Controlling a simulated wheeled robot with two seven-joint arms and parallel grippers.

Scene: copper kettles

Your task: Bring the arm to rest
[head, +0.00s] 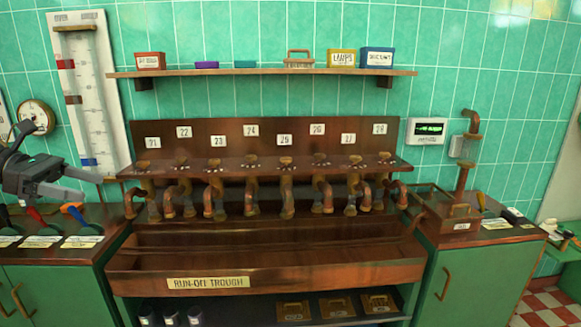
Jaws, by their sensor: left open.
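My left gripper (90,185) comes in from the left edge, above the left counter. Its dark grey fingers are spread apart and point right, with nothing between them. It hangs in front of the tiled wall, left of the wooden rack of taps (285,133), and appears clear of the rack. My right gripper is outside the picture.
The left counter (98,214) holds red- and blue-handled tools and labels below my gripper. The run-off trough (330,270) spans the middle under several copper spouts. A shelf (270,73) carries boxes. The right counter (470,238) holds a copper pipe fixture (462,178).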

